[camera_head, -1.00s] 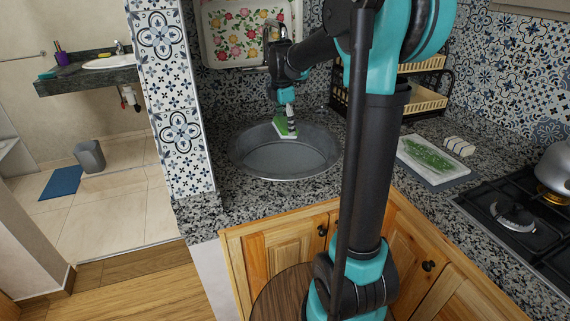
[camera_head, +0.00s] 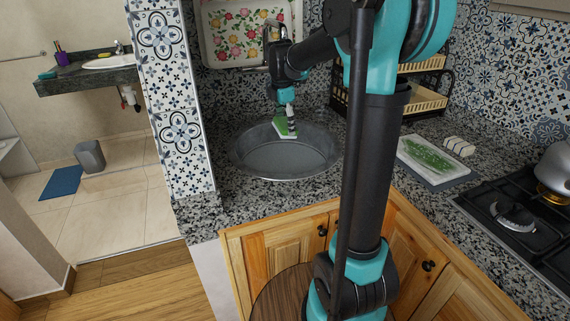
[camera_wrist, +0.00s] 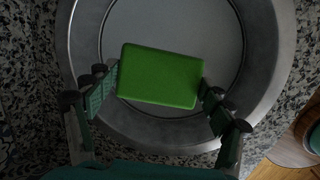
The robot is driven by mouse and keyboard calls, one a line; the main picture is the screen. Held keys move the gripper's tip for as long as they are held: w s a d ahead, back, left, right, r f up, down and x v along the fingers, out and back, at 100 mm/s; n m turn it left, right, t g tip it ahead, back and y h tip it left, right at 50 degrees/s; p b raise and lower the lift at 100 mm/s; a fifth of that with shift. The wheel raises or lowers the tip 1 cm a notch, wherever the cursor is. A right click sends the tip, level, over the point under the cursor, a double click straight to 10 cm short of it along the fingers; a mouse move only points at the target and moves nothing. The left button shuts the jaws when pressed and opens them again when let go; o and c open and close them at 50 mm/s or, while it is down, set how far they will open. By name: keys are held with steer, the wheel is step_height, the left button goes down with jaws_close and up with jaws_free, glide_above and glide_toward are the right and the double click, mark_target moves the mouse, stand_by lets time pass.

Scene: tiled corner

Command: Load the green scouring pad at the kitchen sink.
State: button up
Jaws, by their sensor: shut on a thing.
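The green scouring pad (camera_wrist: 160,77) is a flat green block held between the fingers of my gripper (camera_wrist: 157,95) in the wrist view. One finger presses on its left side and the other on its right. In the head view, my gripper (camera_head: 287,123) and the pad (camera_head: 280,124) are over the back part of the round metal kitchen sink (camera_head: 290,160). A pale lower edge shows on the pad. The sink's basin looks empty. In the wrist view, the sink (camera_wrist: 185,30) is behind the pad; I cannot tell the exact height between them.
Speckled stone counter (camera_head: 215,215) surrounds the sink. A flowered tray (camera_head: 245,50) and the faucet (camera_head: 270,32) are behind it. To the right are a dish rack (camera_head: 430,100), a white board with green food (camera_head: 430,160), a stove (camera_head: 520,225) and a kettle (camera_head: 555,165).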

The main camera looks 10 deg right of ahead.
mark_target(286, 122)
steer(key=shift+w+d+v, duration=0.1)
steer(key=shift+w+v, duration=0.1)
steer(key=shift+v, duration=0.8)
steer(key=shift+w+d+v, duration=0.1)
steer(key=shift+w+v, duration=0.05)
steer(key=shift+v, duration=0.8)
